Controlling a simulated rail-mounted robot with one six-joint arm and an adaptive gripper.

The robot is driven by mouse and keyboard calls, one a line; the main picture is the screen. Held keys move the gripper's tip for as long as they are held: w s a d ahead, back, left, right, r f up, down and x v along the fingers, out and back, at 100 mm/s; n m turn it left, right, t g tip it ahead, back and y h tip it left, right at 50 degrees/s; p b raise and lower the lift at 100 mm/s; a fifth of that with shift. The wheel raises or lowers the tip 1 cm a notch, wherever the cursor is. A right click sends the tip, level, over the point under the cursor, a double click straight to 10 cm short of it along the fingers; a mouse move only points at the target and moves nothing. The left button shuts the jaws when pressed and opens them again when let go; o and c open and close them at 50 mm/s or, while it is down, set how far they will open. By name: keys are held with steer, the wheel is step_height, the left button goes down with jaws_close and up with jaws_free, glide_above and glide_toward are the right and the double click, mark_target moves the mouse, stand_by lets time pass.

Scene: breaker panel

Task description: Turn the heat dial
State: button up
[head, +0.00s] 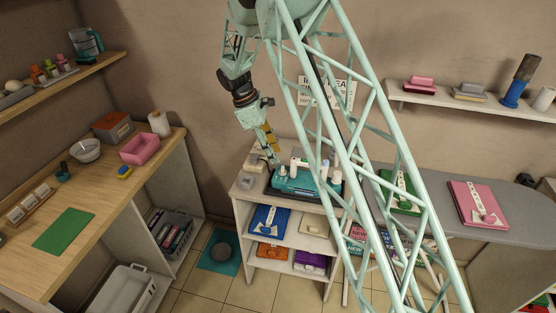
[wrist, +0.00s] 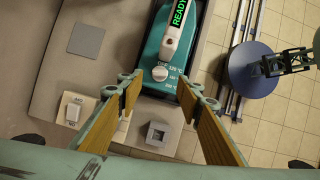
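The heat dial (wrist: 160,73) is a white knob on the end of a teal machine (wrist: 154,45), next to printed temperature marks. The machine has a white lever or arm with a green "READY" display (wrist: 179,14). In the head view the teal machine (head: 297,187) sits on a white shelf unit, partly behind my arm's lattice. My gripper (wrist: 160,85) is open, with its two brown-padded fingers apart on either side of the dial's place in the wrist view. Nothing shows between the pads touching them. In the head view my gripper (head: 272,150) is above the machine's left end.
A white switch block (wrist: 74,108) and a grey square socket block (wrist: 157,134) lie beside the machine. A round blue stool-like disc (wrist: 250,68) is at right. A wooden counter (head: 105,205) stands left, a grey ironing surface (head: 510,200) right.

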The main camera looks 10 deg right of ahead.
steer(key=shift+v, duration=2.3)
steer(key=s+d+r+m+t+y+b, duration=0.15)
steer(key=s+r+m+b, duration=0.25)
steer(key=s+r, duration=0.85)
steer(key=s+d+r+m+t+y+b, duration=0.1)
steer(key=s+d+r+m+b, duration=0.25)
steer(key=s+r, duration=0.9)
steer(key=s+f+m+t+y+b, duration=0.1)
steer(key=s+f+m+b, duration=0.2)
steer(key=s, duration=1.3)
steer(key=s+f+m+t+b, duration=0.2)
steer(key=s+f+m+b, duration=0.2)
steer(key=s, duration=1.3)
steer(key=shift+s+a+y, duration=0.25)
steer(key=shift+a+y, duration=0.1)
steer(key=shift+a, duration=0.05)
